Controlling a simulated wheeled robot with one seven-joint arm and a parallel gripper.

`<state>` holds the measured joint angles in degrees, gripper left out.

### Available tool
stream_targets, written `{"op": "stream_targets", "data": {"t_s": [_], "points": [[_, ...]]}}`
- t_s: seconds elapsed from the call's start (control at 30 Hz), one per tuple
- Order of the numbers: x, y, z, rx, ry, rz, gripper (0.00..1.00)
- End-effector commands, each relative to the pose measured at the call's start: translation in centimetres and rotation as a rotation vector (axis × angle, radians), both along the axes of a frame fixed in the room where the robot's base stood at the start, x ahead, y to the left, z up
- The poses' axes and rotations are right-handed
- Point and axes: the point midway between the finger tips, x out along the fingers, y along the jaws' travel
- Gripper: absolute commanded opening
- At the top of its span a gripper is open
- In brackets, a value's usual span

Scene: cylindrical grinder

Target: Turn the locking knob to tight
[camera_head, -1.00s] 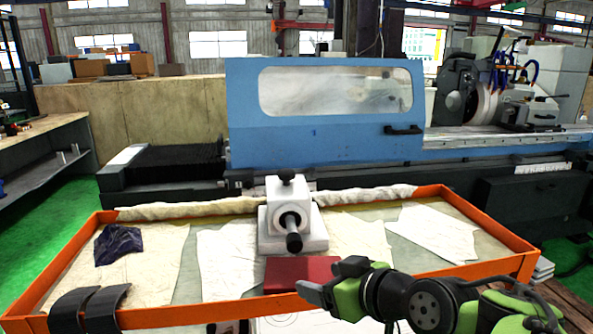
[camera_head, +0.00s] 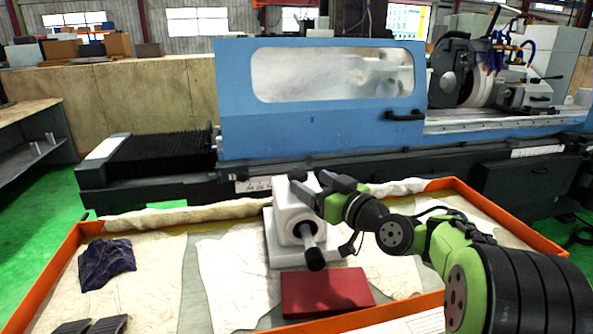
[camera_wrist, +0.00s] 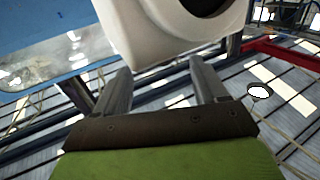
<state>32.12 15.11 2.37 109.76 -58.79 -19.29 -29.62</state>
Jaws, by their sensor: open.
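The white tailstock-like unit (camera_head: 281,254) stands on the cloth-lined tray, with a dark-tipped spindle (camera_head: 314,259) pointing toward me. A small dark shape on its top, probably the locking knob (camera_head: 297,175), shows right by my fingers and is partly hidden. My gripper (camera_head: 308,192) is at the upper right of the unit, its fingers apart and reaching left. In the wrist view my gripper (camera_wrist: 160,82) is open, with nothing seen between its fingers. The white housing (camera_wrist: 150,35) fills the top there, with a dark round opening. I cannot tell whether a finger touches it.
An orange-rimmed tray (camera_head: 50,275) holds cloths, a dark blue rag (camera_head: 106,264) and a red block (camera_head: 325,292) in front of the unit. The blue grinder cover (camera_head: 240,110) stands behind.

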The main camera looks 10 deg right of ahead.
Motion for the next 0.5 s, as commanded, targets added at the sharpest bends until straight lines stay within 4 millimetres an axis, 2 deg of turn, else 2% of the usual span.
{"op": "stream_targets", "data": {"t_s": [0.1, 0.2, 0.33, 0.5], "points": [[2.6, 1.3, 0.1, -0.001, -0.001, 0.004, 0.72], [4.3, 2.0, 0.1, -0.001, 0.0, 0.003, 0.72], [5.4, 2.5, 0.0, 0.001, 0.0, 0.001, 0.72], [5.7, 2.5, 0.0, 0.0, 0.0, -0.001, 0.72]]}}
